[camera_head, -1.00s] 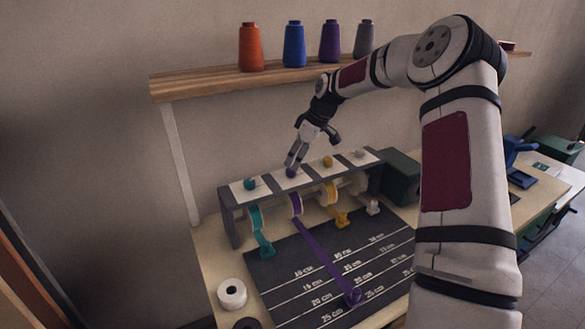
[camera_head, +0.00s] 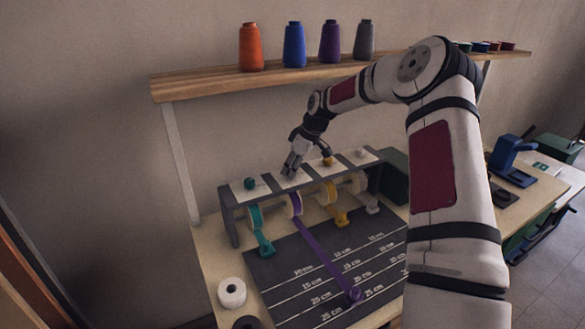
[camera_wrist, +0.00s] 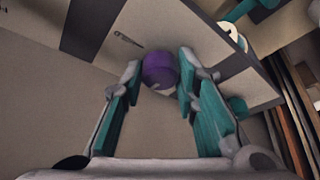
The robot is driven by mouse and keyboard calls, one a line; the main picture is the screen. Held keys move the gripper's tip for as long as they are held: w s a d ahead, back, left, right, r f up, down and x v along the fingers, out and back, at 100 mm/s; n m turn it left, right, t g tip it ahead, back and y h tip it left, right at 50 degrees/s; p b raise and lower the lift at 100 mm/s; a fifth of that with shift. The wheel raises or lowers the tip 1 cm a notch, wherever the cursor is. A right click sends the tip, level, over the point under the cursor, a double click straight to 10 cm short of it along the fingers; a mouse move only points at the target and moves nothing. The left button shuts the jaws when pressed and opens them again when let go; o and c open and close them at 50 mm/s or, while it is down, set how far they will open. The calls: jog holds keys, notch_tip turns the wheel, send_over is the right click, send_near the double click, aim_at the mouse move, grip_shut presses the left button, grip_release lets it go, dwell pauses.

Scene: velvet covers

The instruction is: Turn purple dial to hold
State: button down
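The purple dial (camera_wrist: 160,70) is a round knob on a pale panel, with a small dark printed mark (camera_wrist: 128,39) beside it; I cannot read the mark. My gripper (camera_head: 289,174) points down over the purple station of the dark ribbon rack (camera_head: 233,225). In the wrist view my gripper (camera_wrist: 161,73) has its teal-padded fingers on either side of the dial, with narrow gaps showing. In the head view the fingers hide the dial. A purple ribbon (camera_head: 321,246) runs from its spool (camera_head: 293,205) to a purple clip (camera_head: 353,295) low on the marked board.
A teal dial (camera_head: 250,183), a yellow dial (camera_head: 326,161) and a pale dial (camera_head: 360,153) flank it on the rack. The dark measuring board (camera_head: 275,270) lies in front. A shelf (camera_head: 200,86) with thread cones is above. A white roll (camera_head: 232,293) stands at front left.

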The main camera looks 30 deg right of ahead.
jog(key=shift+m, duration=0.3)
jog(key=m, duration=0.1)
jog(key=m+h, duration=0.1)
jog(key=m, duration=0.1)
jog(key=shift+a+m+t+h, duration=0.15)
jog(key=shift+m+t+h, duration=0.15)
jog(key=m+h+b, duration=0.1)
jog(key=m+b, duration=0.1)
jog(key=m, duration=0.2)
jog(key=shift+a+h, duration=0.15)
jog(key=shift+h, duration=0.25)
jog(key=m+b, duration=0.1)
jog(key=m, duration=0.1)
jog(key=m+h+b, duration=0.1)
jog(key=m+b, duration=0.1)
jog(key=m, duration=0.1)
jog(key=shift+w+a+f+h+b, duration=0.1)
jog(key=shift+a+h+b, duration=0.05)
jog(key=shift+h+b, duration=0.15)
jog(key=m+g+h+b, duration=0.1)
jog(key=m+b, duration=0.1)
jog(key=m, duration=0.2)
jog(key=shift+m, duration=0.3)
jog(key=shift+g, duration=0.3)
jog(key=c, duration=1.2)
grip_release()
jog(key=shift+c, duration=0.2)
